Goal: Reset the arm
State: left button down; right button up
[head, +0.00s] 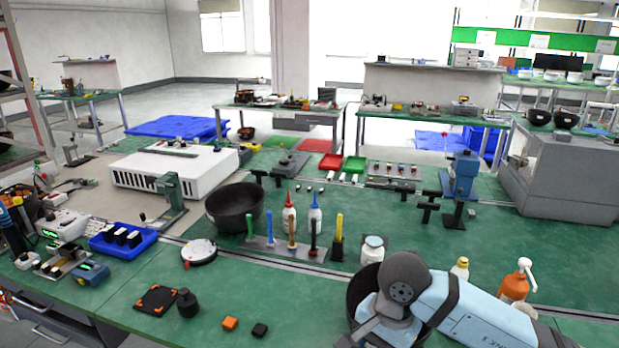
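My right arm (470,313) comes in from the lower right corner. Its light blue link runs to a dark grey joint (403,278), and light blue and grey parts fold down from there to the bottom edge. I make out no fingertips of the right gripper. My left arm and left gripper do not show. A black bowl (358,297) is partly hidden behind my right arm.
The green bench holds a black bowl (235,204), a blue tray (123,240), a white box unit (170,172), bottles (289,220) and an orange pump bottle (515,285) near my arm. An orange block (230,323) and a black block (260,330) lie at the front. Bench between them and the round white dial (199,252) is mostly clear.

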jog(key=s+a+r+m+g+y, duration=0.35)
jog(key=s+a+m+y, duration=0.45)
jog(key=a+m+y, duration=0.7)
jog(key=w+d+f+m+t+y, duration=0.1)
jog(key=w+d+m+t, duration=0.3)
jog(key=m+t, duration=0.6)
jog(key=w+d+f+m+t, duration=0.1)
jog(key=w+d+m+t, duration=0.1)
jog(key=d+m+t, duration=0.6)
jog(key=d+f+m+t+h, duration=0.4)
jog(key=f+m+h, duration=0.5)
jog(key=m, duration=0.8)
jog(key=s+d+f+m+g+h, duration=0.3)
jog(key=s+f+m, duration=0.2)
jog(key=f, duration=0.3)
jog(key=s+d+f+m+g+h, duration=0.3)
jog(key=s+d+f+m+g, duration=0.1)
jog(key=s+f+m, duration=0.25)
pick_arm(q)
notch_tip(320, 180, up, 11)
jog(key=p, duration=1.3)
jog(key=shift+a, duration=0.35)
pick_arm(e)
notch_tip(320, 180, up, 10)
jog(key=shift+s+d+r+n, duration=0.2)
jog(key=shift+s+d+n, duration=0.15)
